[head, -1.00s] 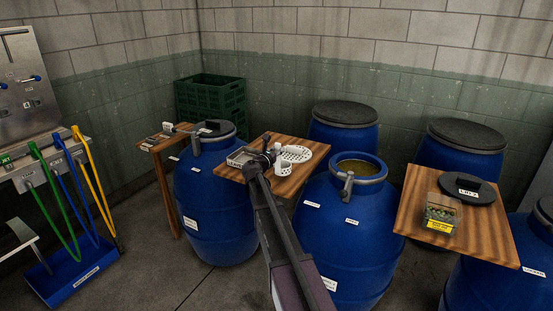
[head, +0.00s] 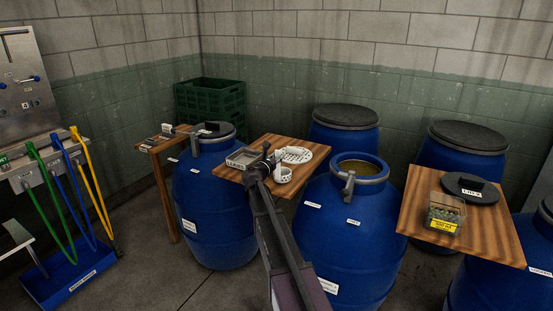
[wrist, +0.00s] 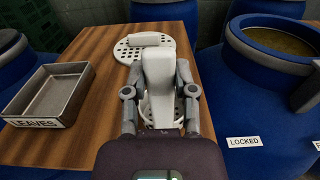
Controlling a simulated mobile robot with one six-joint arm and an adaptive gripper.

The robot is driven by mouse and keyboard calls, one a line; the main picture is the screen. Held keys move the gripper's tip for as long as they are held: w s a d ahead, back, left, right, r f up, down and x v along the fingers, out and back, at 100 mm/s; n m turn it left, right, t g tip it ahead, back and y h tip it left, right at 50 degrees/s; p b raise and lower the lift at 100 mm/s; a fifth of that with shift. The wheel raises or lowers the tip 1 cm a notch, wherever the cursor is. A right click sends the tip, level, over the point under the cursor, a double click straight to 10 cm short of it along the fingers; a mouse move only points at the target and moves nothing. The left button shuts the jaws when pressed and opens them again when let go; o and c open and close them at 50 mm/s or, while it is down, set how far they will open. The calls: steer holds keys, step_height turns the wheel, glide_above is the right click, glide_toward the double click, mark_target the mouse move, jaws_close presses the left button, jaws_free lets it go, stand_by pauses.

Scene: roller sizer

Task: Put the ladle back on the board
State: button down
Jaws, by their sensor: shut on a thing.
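The ladle appears to be a white perforated cup (head: 283,175) with a pale, thick handle (wrist: 158,72). My gripper (head: 268,163) is shut on that handle; in the wrist view the fingers (wrist: 158,88) press it from both sides. The cup shows below and between the fingers, over the right part of the wooden board (head: 235,174). The same board fills the left of the wrist view (wrist: 100,93). I cannot tell whether the cup touches the board. The fingers hide part of the cup.
A grey tray marked LEAVES (wrist: 50,93) stands on the board's left. A white perforated disc (head: 303,154) lies at its back right. An open blue barrel (head: 350,235) stands to the right; another blue barrel (head: 213,215) stands left of the board.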

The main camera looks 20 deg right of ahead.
steer(key=shift+f, duration=0.15)
steer(key=shift+c, duration=2.1)
jaws_free()
steer(key=shift+r, duration=0.25)
steer(key=v, duration=1.2)
steer(key=shift+s+f, duration=0.1)
steer(key=shift+f, duration=0.05)
